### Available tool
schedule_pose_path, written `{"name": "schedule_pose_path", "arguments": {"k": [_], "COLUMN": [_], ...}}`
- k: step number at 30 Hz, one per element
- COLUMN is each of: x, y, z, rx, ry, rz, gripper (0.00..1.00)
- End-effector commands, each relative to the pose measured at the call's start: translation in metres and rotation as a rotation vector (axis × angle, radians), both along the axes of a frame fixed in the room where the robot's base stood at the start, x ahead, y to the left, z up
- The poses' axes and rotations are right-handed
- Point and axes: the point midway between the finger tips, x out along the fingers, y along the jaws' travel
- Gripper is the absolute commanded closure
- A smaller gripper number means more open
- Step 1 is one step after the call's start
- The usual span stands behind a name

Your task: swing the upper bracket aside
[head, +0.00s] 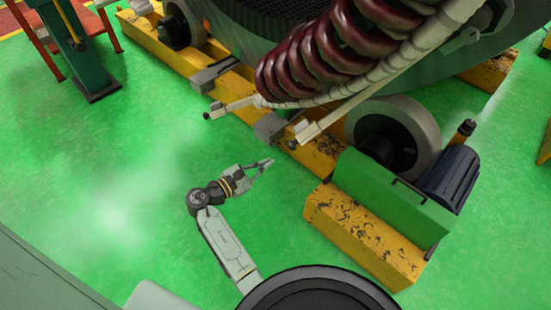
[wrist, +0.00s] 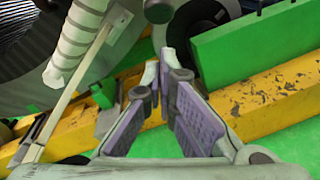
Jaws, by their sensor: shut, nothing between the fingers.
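A pale bracket-like arm with a dark knob (head: 232,107) sticks out to the left of the maroon coils (head: 310,62). A second pale bar (head: 318,124) with a dark knob at its end lies lower right of it, along the white-wrapped coil end (head: 440,35). I cannot tell for certain which is the upper bracket. My gripper (head: 268,164) is over the green floor, below and left of the second bar, apart from both. In the wrist view my gripper (wrist: 163,72) has its fingertips together and empty. The wrapped end (wrist: 75,45) and a pale bar (wrist: 62,105) show at left there.
A yellow, scuffed beam (head: 320,155) runs diagonally under the machine, with a large grey roller (head: 392,130) and a blue motor (head: 450,177) at right. A green block (head: 385,195) stands beside them. A red and green stand (head: 85,55) is at upper left. The left floor is clear.

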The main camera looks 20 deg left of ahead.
Motion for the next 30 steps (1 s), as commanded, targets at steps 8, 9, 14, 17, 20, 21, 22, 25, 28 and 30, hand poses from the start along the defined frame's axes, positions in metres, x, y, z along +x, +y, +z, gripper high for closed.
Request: {"name": "schedule_pose_path", "arguments": {"k": [8, 9, 14, 17, 20, 21, 22, 25, 28, 30], "x": [-0.013, -0.013, -0.009, 0.004, 0.018, 0.02, 0.021, 0.015, -0.001, -0.018], "y": [0.006, 0.006, 0.013, 0.04, 0.088, 0.11, 0.125, 0.171, 0.206, 0.223], "z": [0.001, 0.001, 0.006, 0.026, 0.067, 0.088, 0.105, 0.167, 0.233, 0.281], "rx": [0.0, 0.0, 0.04, 0.206, 0.488, 0.616, 0.713, 1.014, 1.294, 1.477], "ry": [0.0, 0.0, -0.003, -0.017, -0.036, -0.044, -0.049, -0.06, -0.061, -0.054], "rz": [0.0, 0.0, 0.018, 0.094, 0.225, 0.287, 0.333, 0.485, 0.636, 0.74], "gripper": [1.0, 1.0, 1.0, 1.0, 1.0, 1.0, 1.0, 1.0, 1.0, 1.0]}}
